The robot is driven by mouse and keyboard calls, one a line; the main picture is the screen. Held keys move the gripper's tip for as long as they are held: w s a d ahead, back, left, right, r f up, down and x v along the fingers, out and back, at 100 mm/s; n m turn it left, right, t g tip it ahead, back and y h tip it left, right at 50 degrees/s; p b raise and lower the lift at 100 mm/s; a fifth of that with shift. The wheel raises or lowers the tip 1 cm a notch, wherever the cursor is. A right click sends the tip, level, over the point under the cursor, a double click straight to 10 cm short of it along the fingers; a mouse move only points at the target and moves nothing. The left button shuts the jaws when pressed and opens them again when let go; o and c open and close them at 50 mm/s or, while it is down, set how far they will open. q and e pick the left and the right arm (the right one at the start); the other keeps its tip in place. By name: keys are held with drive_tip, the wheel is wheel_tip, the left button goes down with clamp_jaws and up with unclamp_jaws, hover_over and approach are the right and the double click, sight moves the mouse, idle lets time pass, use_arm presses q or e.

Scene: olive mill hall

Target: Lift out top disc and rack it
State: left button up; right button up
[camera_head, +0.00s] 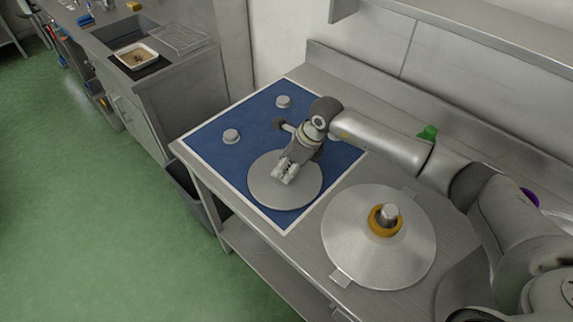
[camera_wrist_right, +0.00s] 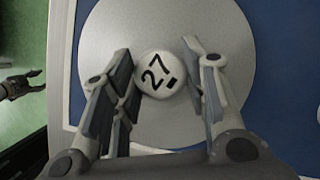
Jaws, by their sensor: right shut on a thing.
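My right gripper (camera_head: 287,174) is over a flat round grey disc (camera_head: 262,190) at the near part of the blue mat (camera_head: 212,158). In the right wrist view my right gripper (camera_wrist_right: 162,88) is shut on the disc's pale round knob (camera_wrist_right: 160,74), marked 27, with one finger on each side. The disc (camera_wrist_right: 205,30) spreads out below the fingers; I cannot tell whether it touches the mat. A wide, shiny conical disc (camera_head: 352,250) lies on the steel bench, with an orange ring (camera_head: 377,225) around a central post (camera_head: 390,211). My left gripper (camera_wrist_right: 38,80) shows open and empty at the left edge of the right wrist view.
Grey knob-like pieces (camera_head: 231,136) (camera_head: 283,101) stand on the mat's far and left parts. A green object (camera_head: 428,132) and a purple one (camera_head: 529,198) are behind my right arm. A dark bin (camera_head: 187,190) stands beside the bench. A tray (camera_head: 136,55) lies on the far counter.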

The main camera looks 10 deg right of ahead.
drive_tip(key=o, duration=1.4)
drive_tip(key=shift+f, duration=0.1)
drive_tip(key=v, duration=1.2)
